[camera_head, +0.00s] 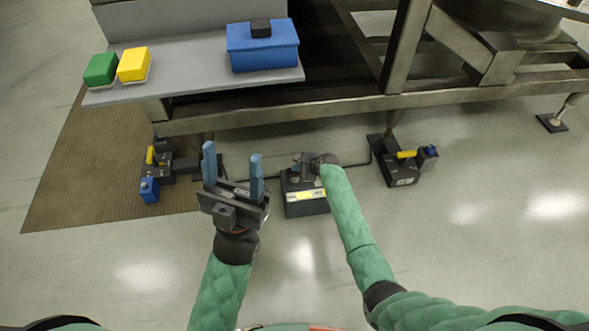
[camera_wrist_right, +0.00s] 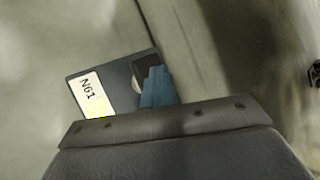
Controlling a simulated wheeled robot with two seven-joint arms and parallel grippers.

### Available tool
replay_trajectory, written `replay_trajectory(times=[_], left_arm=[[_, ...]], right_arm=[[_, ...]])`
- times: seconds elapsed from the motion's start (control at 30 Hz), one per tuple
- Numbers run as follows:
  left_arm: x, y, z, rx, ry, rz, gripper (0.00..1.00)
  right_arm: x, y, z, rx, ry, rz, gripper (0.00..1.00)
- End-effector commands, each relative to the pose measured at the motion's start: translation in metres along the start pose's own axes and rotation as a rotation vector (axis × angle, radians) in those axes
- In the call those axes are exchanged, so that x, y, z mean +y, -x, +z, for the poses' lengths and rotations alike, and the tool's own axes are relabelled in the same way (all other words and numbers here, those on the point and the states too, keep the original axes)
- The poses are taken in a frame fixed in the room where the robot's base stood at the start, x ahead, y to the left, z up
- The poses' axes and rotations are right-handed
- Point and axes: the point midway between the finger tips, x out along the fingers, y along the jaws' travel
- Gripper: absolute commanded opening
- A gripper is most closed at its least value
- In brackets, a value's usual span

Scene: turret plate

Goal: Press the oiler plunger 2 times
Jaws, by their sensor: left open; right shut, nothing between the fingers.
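The oiler is a dark grey box (camera_head: 306,203) with a white and yellow label, on the floor in front of the steel frame. In the right wrist view the box (camera_wrist_right: 118,92) shows its label, reading N61, left of my fingers. My right gripper (camera_wrist_right: 158,84) is shut and empty, its blue fingertips over the box's edge beside a dark block (camera_wrist_right: 145,62). The plunger is not clearly seen; the fingers may hide it, and I cannot tell whether they touch it. My left gripper (camera_head: 232,166) is open and empty, left of the box.
Black units with yellow and blue parts stand on the floor at left (camera_head: 157,172) and right (camera_head: 402,165). A grey shelf (camera_head: 190,70) holds a green block (camera_head: 101,70), a yellow block (camera_head: 134,64) and a blue box (camera_head: 262,48). A steel beam (camera_head: 330,105) runs behind the oiler. The front floor is clear.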

Motion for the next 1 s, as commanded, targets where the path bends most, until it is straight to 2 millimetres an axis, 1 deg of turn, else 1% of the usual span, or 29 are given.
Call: replay_trajectory(times=[0.37,1.0], left_arm=[[0.000,-0.001,0.000,0.000,0.000,0.000,0.58],[0.000,-0.029,-0.009,0.000,0.000,0.000,0.58]], right_arm=[[0.001,0.000,0.000,0.001,0.000,0.001,0.00],[-0.014,0.019,0.014,0.000,0.000,0.000,0.00]])
